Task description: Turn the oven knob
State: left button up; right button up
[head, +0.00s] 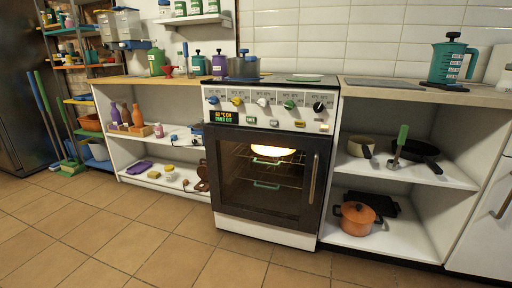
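The oven (265,165) stands in the middle of the head view, with a dark glass door that is closed and a lit lamp inside. Its white front panel carries a row of knobs: a blue knob (213,100), a yellow knob (237,101), a white knob (262,102), a green knob (289,104) and a black knob (318,107) at the right end. A small display (221,117) with lit text sits below the knobs at the left. Neither of my grippers shows in this view.
Open shelves with bottles and pans flank the oven. A pot (243,67) stands on top of it. A kettle-like teal jug (449,62) stands on the right counter (390,92). Brooms (50,120) lean at the left. The tiled floor (150,235) in front is clear.

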aim_at(318, 107)
jog(key=i+j+u, duration=0.4)
jog(key=i, duration=0.2)
jog(key=i+j+u, duration=0.1)
jog(key=i+u, duration=0.3)
jog(key=i, duration=0.25)
jog(key=i+u, duration=0.4)
jog(key=i, duration=0.25)
jog(key=i+j+z, duration=0.1)
jog(key=i+z, duration=0.3)
jog(key=i+j+z, duration=0.2)
jog(key=z, duration=0.15)
jog(key=i+j+z, duration=0.25)
jog(key=z, duration=0.15)
jog(key=i+j+z, duration=0.1)
jog(key=z, duration=0.35)
jog(key=i+j+z, duration=0.2)
jog(key=z, duration=0.2)
jog(key=i+j+z, duration=0.15)
jog(key=z, duration=0.3)
jog(key=j+z, duration=0.45)
jog(key=i+j+z, duration=0.1)
jog(key=z, duration=0.35)
